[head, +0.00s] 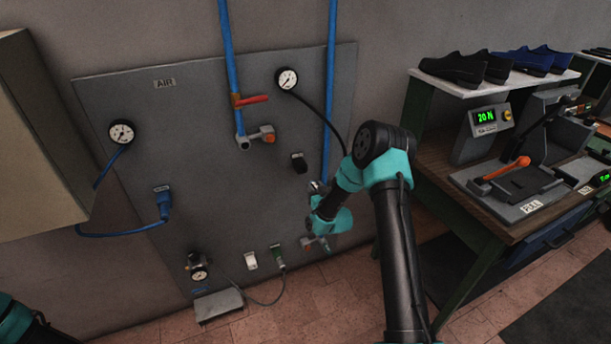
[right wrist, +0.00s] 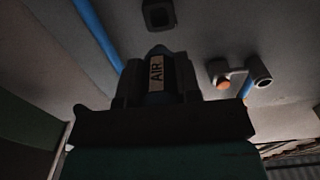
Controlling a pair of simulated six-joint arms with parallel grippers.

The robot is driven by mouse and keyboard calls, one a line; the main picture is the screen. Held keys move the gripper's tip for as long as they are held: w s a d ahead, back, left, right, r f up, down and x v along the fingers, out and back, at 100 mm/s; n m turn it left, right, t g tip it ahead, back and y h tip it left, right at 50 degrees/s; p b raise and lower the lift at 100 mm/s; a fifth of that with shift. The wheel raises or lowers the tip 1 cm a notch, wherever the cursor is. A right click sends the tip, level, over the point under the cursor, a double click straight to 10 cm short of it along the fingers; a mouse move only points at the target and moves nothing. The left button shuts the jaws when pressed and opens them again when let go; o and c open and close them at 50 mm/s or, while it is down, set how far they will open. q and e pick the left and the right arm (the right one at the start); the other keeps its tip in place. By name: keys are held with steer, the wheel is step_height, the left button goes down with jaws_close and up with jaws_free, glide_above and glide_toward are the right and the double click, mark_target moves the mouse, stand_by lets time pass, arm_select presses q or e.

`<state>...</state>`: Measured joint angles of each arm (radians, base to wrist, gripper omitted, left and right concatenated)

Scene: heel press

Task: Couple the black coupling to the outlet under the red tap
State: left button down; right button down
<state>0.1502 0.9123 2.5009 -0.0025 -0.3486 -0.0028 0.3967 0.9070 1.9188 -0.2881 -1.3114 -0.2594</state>
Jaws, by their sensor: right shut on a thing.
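The red tap (head: 250,99) is a lever on the left blue pipe of the grey wall panel. Below it, the pipe ends in an outlet (head: 267,134) with an orange part. My right gripper (head: 318,188) is in front of the panel, right of and below that outlet, and largely hidden by my arm. In the right wrist view it is shut on the dark coupling (right wrist: 157,75), labelled AIR, whose tip points at the panel. An outlet with an orange button (right wrist: 223,82) shows to its right, apart from it. My left gripper is out of view.
A black hose (head: 325,113) runs from the right gauge (head: 287,79) behind my arm. A blue coupling (head: 164,203) hangs on the panel. The second blue pipe (head: 330,90) stands near my gripper. A workbench (head: 470,195) stands right.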

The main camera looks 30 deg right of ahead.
steer(key=shift+a, duration=0.1)
stand_by(0.3)
steer(key=w+a+r, duration=0.2)
steer(key=a+r, duration=1.6)
steer(key=a, duration=0.3)
steer(key=shift+w+a, duration=0.3)
steer(key=shift+w, duration=0.05)
stand_by(2.3)
steer(key=shift+w, duration=0.2)
steer(key=shift+w+d, duration=0.2)
steer(key=shift+w, duration=0.95)
steer(key=shift+w+d, duration=0.15)
steer(key=shift+w, duration=0.95)
stand_by(0.4)
